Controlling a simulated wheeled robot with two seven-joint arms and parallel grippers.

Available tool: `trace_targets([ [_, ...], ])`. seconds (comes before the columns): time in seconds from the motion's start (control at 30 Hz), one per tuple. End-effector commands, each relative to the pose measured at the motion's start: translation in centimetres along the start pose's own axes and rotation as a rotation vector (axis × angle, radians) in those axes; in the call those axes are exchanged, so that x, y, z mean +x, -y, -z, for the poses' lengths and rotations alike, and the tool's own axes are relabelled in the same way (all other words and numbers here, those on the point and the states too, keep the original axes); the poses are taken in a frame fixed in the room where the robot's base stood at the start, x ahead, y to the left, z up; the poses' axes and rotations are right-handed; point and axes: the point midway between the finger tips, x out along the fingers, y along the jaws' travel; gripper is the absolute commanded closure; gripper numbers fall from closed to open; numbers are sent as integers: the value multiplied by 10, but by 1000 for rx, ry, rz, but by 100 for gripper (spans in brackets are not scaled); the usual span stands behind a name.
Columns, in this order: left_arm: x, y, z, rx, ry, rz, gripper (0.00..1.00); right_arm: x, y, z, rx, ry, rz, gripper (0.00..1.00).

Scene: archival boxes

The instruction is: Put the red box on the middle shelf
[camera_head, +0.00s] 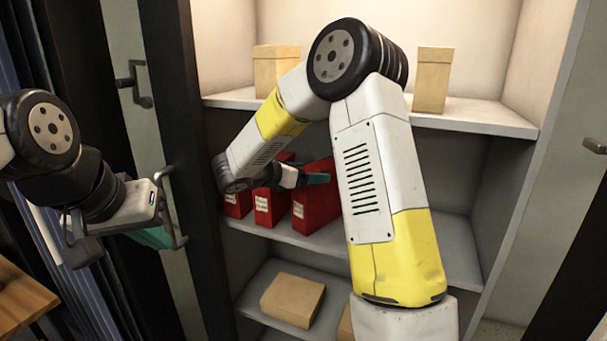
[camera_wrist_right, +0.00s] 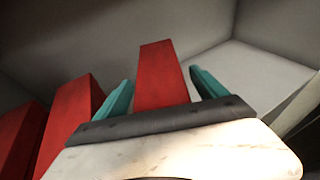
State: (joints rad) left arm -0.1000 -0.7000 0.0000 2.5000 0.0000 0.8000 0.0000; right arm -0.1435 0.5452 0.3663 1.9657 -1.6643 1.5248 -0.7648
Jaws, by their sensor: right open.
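Three red boxes stand upright side by side on the middle shelf (camera_head: 425,238): the left one (camera_head: 238,203), the middle one (camera_head: 268,206) and the right one (camera_head: 316,206). My right arm reaches into the cabinet and partly hides them. My right gripper (camera_head: 312,178) is at the right red box. In the right wrist view the open right gripper (camera_wrist_right: 163,90) has this box (camera_wrist_right: 160,75) between its teal fingers, with gaps on both sides. My left gripper (camera_head: 152,238) is outside the cabinet by the open door; its opening is unclear.
Tan boxes stand on the top shelf, one left (camera_head: 275,68) and one right (camera_head: 432,78). Another tan box (camera_head: 293,299) lies on the bottom shelf, with one partly hidden beside it. The middle shelf's right side is clear. A dark door edge (camera_head: 195,150) stands left.

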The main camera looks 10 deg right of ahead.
Motion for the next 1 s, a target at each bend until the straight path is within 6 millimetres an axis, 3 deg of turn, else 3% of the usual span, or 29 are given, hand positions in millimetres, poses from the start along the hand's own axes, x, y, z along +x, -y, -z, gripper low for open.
trace_targets([
  [0.1, 0, 0, 0, 0, 0, 0, 100, -29, -1, 0, -1, 1, -5, 18],
  [0.3, 0, 0, 0, 0, 0, 0, 100, -68, -1, 0, 0, 0, -3, 18],
  [0.57, 0, 0, 0, 0, 0, 0, 100, -88, 5, -2, 14, -11, 9, 18],
  [0.67, 0, 0, 0, 0, 0, 0, 100, -84, 25, -8, 75, -58, 47, 18],
  [0.77, 0, 0, 0, 0, 0, 0, 100, -78, 62, -13, 193, -145, 118, 18],
  [0.9, 0, 0, 0, 0, 0, 0, 100, -77, 129, -13, 459, -321, 257, 18],
  [1.0, 0, 0, 0, 0, 0, 0, 100, -88, 176, -4, 719, -474, 377, 18],
])
